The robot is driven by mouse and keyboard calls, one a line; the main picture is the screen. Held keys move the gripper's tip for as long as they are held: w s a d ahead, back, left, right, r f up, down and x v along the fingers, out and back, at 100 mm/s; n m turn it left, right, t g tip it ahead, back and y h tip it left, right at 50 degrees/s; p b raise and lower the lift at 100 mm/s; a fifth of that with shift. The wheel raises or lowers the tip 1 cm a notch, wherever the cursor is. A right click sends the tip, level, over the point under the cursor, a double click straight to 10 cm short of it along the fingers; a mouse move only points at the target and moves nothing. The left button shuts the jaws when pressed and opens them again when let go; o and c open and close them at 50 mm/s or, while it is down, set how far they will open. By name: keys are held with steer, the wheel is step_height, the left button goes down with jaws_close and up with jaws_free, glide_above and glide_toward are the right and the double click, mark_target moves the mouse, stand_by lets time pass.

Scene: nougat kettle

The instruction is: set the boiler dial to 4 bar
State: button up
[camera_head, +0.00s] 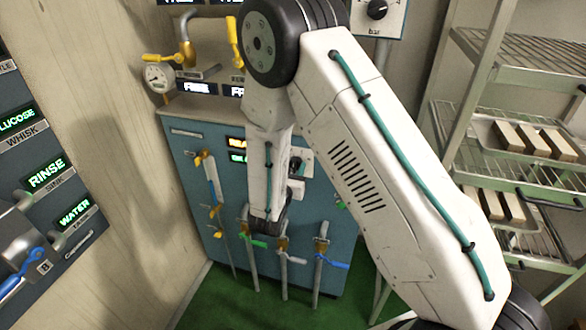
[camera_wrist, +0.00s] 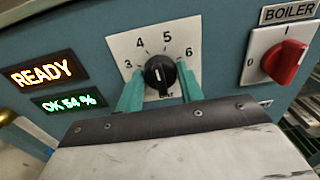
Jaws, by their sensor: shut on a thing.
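The black dial knob (camera_wrist: 160,76) sits on a white plate with a scale reading 3, 4, 5 and 6, in the wrist view. My gripper (camera_wrist: 159,82) is shut on this knob, one teal finger on each side. A small pale mark shows on the knob; which number it points to is too small to tell. The word below the knob is mostly hidden by my gripper. A red switch (camera_wrist: 286,60) labelled BOILER is to the right of the dial. In the head view, my arm hides much of this part of the blue cabinet (camera_head: 188,150).
Lit displays read READY (camera_wrist: 43,73) and OK 54 % (camera_wrist: 69,102). Another black dial (camera_head: 377,9), marked bar, is at the head view's top. Pipes with coloured valve handles (camera_head: 332,262) run below. A wire rack (camera_head: 500,90) with blocks stands right. Green floor (camera_head: 222,292) shows at left.

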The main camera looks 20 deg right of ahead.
steer(key=shift+n, duration=2)
steer(key=o, duration=1)
steer(key=shift+c, duration=0.2)
steer(key=v, duration=0.8)
steer(key=shift+w, duration=0.1)
